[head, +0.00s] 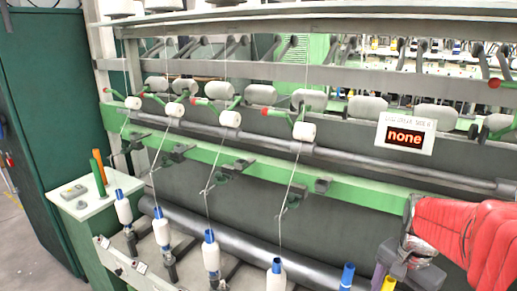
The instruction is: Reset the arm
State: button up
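My arm, in a red padded sleeve, comes in at the lower right of the head view. Its dark end with my gripper (405,268) hangs at the bottom right in front of the spinning frame (250,180). Its fingers are too small and partly cut off to tell whether they are open or shut. A blue spindle top (347,274) stands just left of it. White bobbins with blue tops (123,207) stand in a row along the front, running down to the right, with yarn rising from several of them.
White rollers with red-tipped green levers (230,118) line the green rail (250,172). A sign (405,134) reads "none". A small table (85,205) at left holds green and orange cones (98,170) and a grey device. Grey floor lies at the lower left.

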jog(key=shift+s+a+n, duration=0.45)
jog(key=shift+s+n, duration=0.1)
jog(key=shift+n, duration=0.35)
jog(key=s+a+r+n+t, duration=0.2)
jog(key=s+a+r+n, duration=0.1)
jog(key=a, duration=0.5)
jog(key=s+a+r+n+t, duration=0.3)
jog(key=s+a+r+n, duration=0.1)
jog(key=a+n, duration=0.3)
jog(key=shift+a+r, duration=0.55)
jog(key=shift+r, duration=0.2)
jog(key=shift+c, duration=0.5)
